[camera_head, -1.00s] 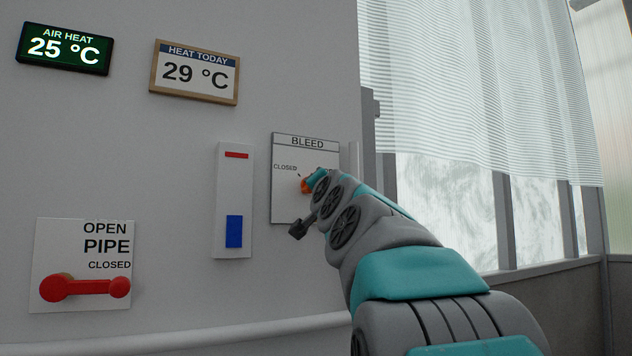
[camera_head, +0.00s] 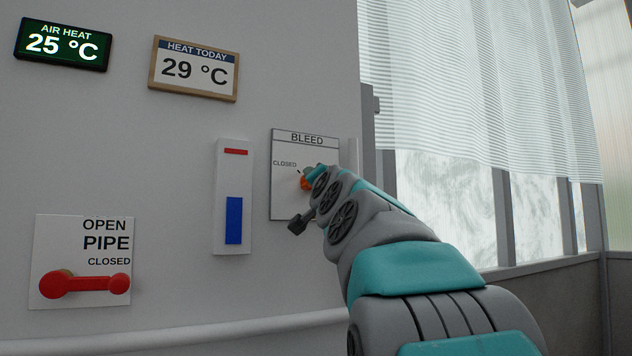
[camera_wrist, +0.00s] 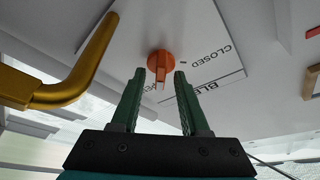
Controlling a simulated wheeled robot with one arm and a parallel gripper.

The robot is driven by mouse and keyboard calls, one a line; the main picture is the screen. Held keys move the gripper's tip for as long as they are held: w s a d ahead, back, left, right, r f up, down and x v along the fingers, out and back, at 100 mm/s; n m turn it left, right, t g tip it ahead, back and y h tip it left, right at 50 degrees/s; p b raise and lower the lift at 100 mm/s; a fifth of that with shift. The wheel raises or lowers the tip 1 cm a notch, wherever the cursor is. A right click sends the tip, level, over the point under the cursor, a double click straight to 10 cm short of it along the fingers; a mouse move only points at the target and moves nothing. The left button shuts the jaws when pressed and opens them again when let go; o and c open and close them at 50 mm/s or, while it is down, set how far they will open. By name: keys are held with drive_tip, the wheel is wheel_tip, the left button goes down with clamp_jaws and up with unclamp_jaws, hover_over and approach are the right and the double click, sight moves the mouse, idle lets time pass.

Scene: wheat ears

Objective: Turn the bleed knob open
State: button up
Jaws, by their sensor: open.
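The orange bleed knob (camera_wrist: 161,63) sits on the white BLEED plate (camera_wrist: 205,45). In the wrist view it lies between and just beyond the fingertips of my gripper (camera_wrist: 159,73), which is open with a green finger on each side. I cannot tell whether the fingers touch it. In the head view only an edge of the knob (camera_head: 305,183) shows beside my arm.
A gauge (camera_head: 233,240) with a blue bar and a red mark hangs left of the plate. A red PIPE lever (camera_head: 85,284) points at CLOSED. Signs read AIR HEAT 25 °C (camera_head: 63,46) and HEAT TODAY 29 °C (camera_head: 193,70). A brass pipe (camera_wrist: 75,80) is close left in the wrist view.

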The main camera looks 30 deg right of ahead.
drive_tip(key=shift+s, duration=0.15)
drive_tip(key=b+v, duration=0.1)
drive_tip(key=v, duration=0.6)
drive_tip(key=shift+s+f, duration=0.15)
drive_tip(key=shift+s, duration=0.1)
drive_tip(key=shift+s+a, duration=0.1)
